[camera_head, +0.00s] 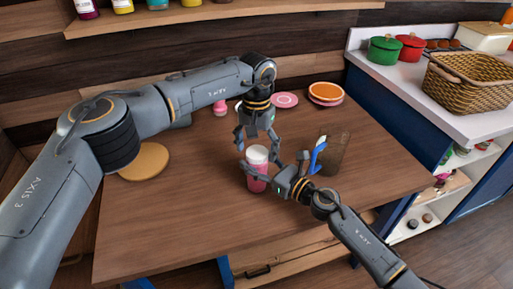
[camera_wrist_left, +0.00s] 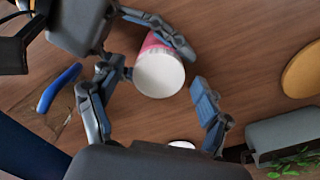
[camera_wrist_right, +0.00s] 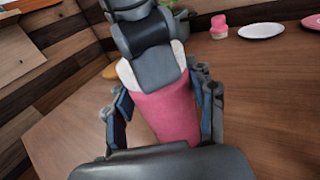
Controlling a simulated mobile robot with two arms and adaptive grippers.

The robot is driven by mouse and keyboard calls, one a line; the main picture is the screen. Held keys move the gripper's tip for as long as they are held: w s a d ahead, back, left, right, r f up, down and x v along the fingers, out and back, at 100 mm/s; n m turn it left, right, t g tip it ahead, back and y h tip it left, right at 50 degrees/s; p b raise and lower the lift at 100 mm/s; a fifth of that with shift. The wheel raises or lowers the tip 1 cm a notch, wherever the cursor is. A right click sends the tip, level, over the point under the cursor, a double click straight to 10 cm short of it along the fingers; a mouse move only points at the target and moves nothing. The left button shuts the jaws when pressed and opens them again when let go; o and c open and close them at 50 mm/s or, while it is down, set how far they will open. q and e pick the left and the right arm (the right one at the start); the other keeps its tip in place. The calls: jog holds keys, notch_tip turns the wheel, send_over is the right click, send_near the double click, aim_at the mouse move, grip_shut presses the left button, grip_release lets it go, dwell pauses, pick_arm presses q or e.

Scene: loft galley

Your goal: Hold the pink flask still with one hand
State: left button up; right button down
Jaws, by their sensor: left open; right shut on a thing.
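The pink flask (camera_head: 257,183) with a white lid (camera_head: 257,154) stands upright on the wooden table. My right gripper (camera_head: 265,173) reaches from the right and is shut on the flask's body; in the right wrist view its fingers lie on both sides of the pink flask (camera_wrist_right: 165,108). My left gripper (camera_head: 257,140) hangs over the flask, open, its fingers apart above the lid. In the left wrist view the white lid (camera_wrist_left: 160,74) shows beyond the open fingers, with nothing held between them. Part of the flask's body is hidden by the right gripper.
A brownish see-through container (camera_head: 338,155) with a blue-handled thing (camera_head: 317,156) stands right of the flask. A round wooden board (camera_head: 146,162) lies left. The front table is clear.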

pick_arm(q)
jog(key=shift+r, duration=2.25)
jog(key=shift+c, duration=0.5)
